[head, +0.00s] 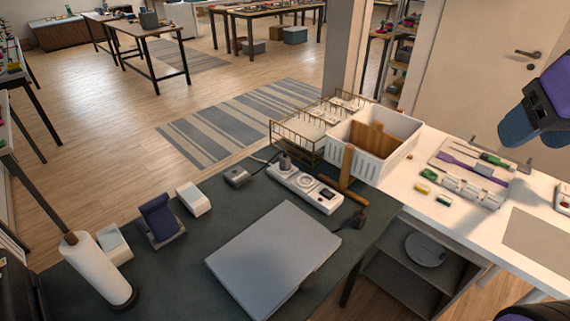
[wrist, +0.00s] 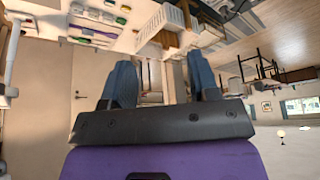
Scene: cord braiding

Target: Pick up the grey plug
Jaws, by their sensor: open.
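A dark grey plug (head: 285,161) stands upright at the far left end of a white power strip (head: 298,181) on the dark desk. It appears to sit in a socket there. A second dark plug-like piece (head: 359,218) lies near the desk's right edge; I cannot tell its exact shade. My gripper (head: 533,122) is at the right edge of the head view, in the air, far from both. In the wrist view, my gripper (wrist: 161,82) has its two blue fingers wide apart with nothing between them. No plug is clear in the wrist view.
A closed grey laptop (head: 273,256) lies in front of the strip. A white basket (head: 382,145) and a wire rack (head: 300,132) stand behind and right. A paper roll (head: 98,268) stands front left.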

